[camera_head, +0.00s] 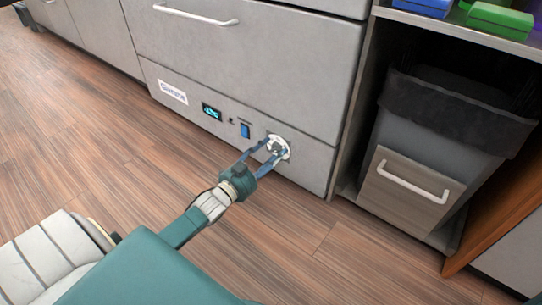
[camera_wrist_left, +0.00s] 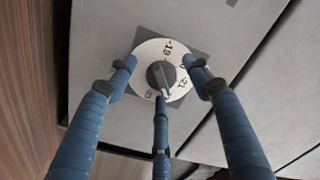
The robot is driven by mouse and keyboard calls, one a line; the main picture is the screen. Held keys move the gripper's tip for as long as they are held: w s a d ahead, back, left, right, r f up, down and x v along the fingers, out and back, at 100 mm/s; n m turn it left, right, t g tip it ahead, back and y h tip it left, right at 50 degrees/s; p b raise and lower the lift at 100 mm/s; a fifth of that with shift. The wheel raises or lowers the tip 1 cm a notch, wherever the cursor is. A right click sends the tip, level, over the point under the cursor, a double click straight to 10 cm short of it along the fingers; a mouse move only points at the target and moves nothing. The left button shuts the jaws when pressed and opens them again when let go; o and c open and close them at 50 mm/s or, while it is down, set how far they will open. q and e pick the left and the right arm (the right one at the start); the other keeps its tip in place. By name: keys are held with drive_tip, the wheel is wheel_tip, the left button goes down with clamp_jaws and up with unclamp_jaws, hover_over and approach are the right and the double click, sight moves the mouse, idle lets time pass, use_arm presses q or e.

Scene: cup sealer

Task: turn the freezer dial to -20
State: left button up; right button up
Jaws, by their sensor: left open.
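The freezer dial (camera_head: 281,143) is a white disc with a grey knob on the lower front panel of the grey freezer. In the left wrist view the dial (camera_wrist_left: 147,54) carries printed numbers; "-19" reads at its top, and a "21" shows at the right. Its grey knob (camera_wrist_left: 161,74) has a pointer mark slanting toward the lower right. My left gripper (camera_head: 268,150) is open at the dial, with its blue fingers spread around the knob. I cannot tell whether any finger touches it. My right gripper is out of view.
A small lit display (camera_head: 211,111) and a blue switch (camera_head: 245,130) sit left of the dial. A freezer drawer with a white handle (camera_head: 195,15) is above. A lined bin (camera_head: 425,145) stands in an open cabinet to the right. The wooden floor in front is clear.

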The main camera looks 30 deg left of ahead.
use_arm(q)
drive_tip(key=c, duration=1.1)
drive_tip(key=shift+c, duration=0.2)
